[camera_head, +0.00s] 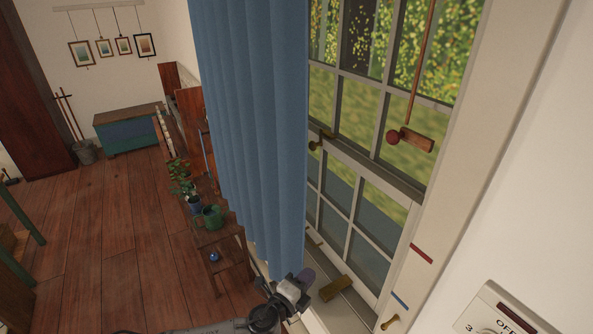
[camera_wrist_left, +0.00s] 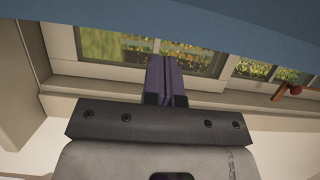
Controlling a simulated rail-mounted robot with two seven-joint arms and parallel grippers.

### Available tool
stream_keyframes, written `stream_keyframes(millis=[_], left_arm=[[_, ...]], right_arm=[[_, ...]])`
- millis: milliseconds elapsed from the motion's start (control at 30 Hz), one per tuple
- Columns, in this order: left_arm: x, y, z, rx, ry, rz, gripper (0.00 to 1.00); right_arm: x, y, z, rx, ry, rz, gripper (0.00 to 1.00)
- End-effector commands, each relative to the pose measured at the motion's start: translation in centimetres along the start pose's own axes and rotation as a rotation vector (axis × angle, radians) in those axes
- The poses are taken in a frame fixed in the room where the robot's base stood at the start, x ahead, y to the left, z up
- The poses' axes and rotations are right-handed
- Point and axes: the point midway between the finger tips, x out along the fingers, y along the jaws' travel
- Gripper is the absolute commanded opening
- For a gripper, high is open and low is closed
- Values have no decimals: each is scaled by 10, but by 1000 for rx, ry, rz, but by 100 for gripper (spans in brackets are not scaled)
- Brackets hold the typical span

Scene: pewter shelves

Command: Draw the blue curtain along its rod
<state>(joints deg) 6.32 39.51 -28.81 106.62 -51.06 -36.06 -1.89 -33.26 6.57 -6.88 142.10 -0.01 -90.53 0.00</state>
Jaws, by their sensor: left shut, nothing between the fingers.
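The blue curtain (camera_head: 262,130) hangs in folds in the middle of the head view, covering the left part of the window. It also shows as a blue band across the top of the left wrist view (camera_wrist_left: 220,22). Its rod is out of view. My left gripper (camera_head: 304,279) is at the curtain's lower right edge, near the sill. In the left wrist view its purple fingers (camera_wrist_left: 167,78) are together with nothing between them, pointing toward the window. I cannot tell whether the fingers touch the cloth. My right gripper is in neither view.
The window (camera_head: 365,120) is to the right of the curtain, with a wooden handle and red ball (camera_head: 393,137) hanging before it. Plant pots (camera_head: 212,217) stand on a wooden stand to the left. Open wooden floor (camera_head: 110,230) lies beyond.

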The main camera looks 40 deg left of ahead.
Motion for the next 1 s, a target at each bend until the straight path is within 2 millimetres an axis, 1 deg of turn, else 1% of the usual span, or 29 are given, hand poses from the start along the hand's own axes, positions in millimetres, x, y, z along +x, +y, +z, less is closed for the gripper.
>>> stream_keyframes(millis=[200, 800, 1000], left_arm=[[11, 3, 31, 3, -2, 0, 0], [43, 2, 117, 3, -3, -1, 0], [51, 2, 139, 2, -2, 0, 0]], right_arm=[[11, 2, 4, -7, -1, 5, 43], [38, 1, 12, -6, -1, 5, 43], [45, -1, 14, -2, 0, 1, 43]])
